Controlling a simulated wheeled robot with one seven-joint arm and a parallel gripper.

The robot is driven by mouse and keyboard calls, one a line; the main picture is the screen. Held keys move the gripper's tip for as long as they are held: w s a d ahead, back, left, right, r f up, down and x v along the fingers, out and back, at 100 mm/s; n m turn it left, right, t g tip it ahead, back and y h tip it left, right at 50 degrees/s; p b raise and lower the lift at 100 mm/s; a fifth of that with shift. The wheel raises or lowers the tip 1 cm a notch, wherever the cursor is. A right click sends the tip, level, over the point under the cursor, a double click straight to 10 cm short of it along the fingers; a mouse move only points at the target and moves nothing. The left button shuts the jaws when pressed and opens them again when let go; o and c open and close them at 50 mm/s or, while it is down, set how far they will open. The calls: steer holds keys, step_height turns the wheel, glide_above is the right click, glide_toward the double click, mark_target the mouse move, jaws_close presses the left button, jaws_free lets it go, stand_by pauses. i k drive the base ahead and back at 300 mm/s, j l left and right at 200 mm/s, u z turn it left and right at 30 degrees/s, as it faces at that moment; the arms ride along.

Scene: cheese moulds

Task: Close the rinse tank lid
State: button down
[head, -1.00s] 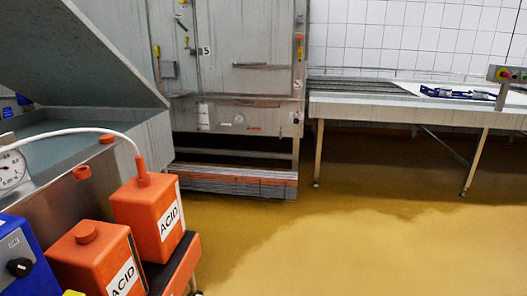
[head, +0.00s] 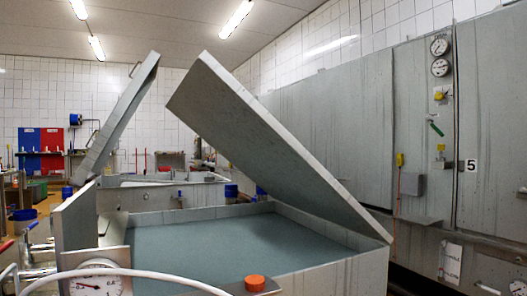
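A grey metal tank (head: 330,278) full of blue-grey liquid (head: 210,248) stands in front of me in the head view. Its grey lid (head: 270,135) is raised at a steep slant, with its low edge at the tank's right side and its high edge up to the left. A second tank (head: 135,200) stands behind, and its narrower lid (head: 118,115) is also raised. I cannot tell from the picture which tank is the rinse tank. My gripper is not in view.
A dial gauge (head: 97,285), a white hose (head: 170,275) and an orange cap (head: 254,283) are at the near edge. A large grey cabinet (head: 425,120) marked 5 lines the right. Red and blue boards (head: 52,140) hang at the far left.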

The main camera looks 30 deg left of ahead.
mark_target(209, 100)
steer(key=i+l+u, duration=0.1)
steer(key=i+u, duration=0.15)
steer(key=u, duration=0.15)
steer(key=i+l+u, duration=0.2)
steer(key=u, duration=0.25)
steer(key=i+l+u, duration=0.25)
steer(key=u, duration=0.15)
steer(key=i+l+u, duration=0.15)
steer(key=l+u, duration=0.15)
steer(key=u, duration=0.15)
steer(key=i+l+u, duration=0.1)
steer(key=l+u, duration=0.6)
steer(key=u, duration=0.15)
